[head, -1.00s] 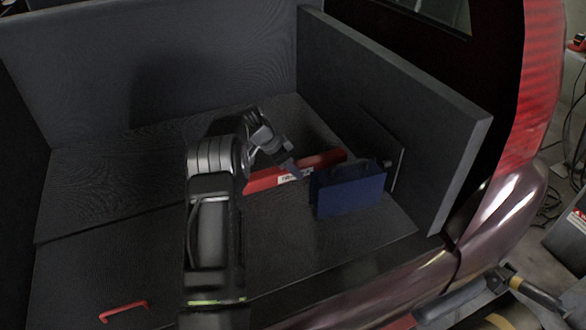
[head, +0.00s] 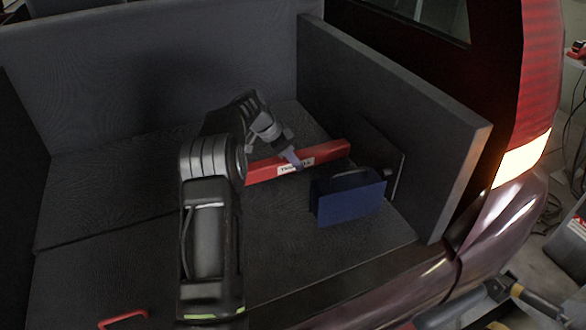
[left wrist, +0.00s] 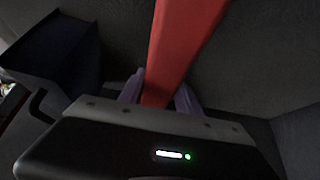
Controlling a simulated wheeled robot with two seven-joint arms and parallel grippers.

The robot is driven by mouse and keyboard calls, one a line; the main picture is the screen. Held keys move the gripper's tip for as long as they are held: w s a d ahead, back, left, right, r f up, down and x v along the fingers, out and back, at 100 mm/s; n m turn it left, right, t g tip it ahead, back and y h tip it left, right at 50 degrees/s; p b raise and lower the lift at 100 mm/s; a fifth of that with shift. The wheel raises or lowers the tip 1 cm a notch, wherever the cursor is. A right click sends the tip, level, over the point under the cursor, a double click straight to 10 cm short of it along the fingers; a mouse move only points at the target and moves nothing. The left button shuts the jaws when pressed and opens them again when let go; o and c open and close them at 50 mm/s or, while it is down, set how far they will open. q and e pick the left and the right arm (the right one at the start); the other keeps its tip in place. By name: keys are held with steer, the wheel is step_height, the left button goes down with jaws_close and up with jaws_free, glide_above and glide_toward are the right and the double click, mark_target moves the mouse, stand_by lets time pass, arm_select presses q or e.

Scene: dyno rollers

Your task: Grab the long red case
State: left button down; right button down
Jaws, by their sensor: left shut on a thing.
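The long red case (head: 325,154) with a white label lies in the car's cargo area, behind the blue case. In the head view my left gripper (head: 292,160) reaches down onto it near the label. In the left wrist view the red case (left wrist: 182,45) runs between the two fingers of my left gripper (left wrist: 160,95), which is shut on it. Part of the case is hidden behind my left arm. I do not see my right gripper at the case; a grey and black arm part shows at the lower right.
A blue case (head: 348,196) stands close in front of the red case's right part. A dark side panel (head: 395,120) rises to the right. A red handle (head: 123,319) lies at the lower left. The cargo floor (head: 100,225) at left is clear.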

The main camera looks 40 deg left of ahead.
arm_select(q)
step_height(320, 180, up, 11)
steer(key=shift+r+p, duration=0.1)
steer(key=shift+p, duration=0.4)
stand_by(0.3)
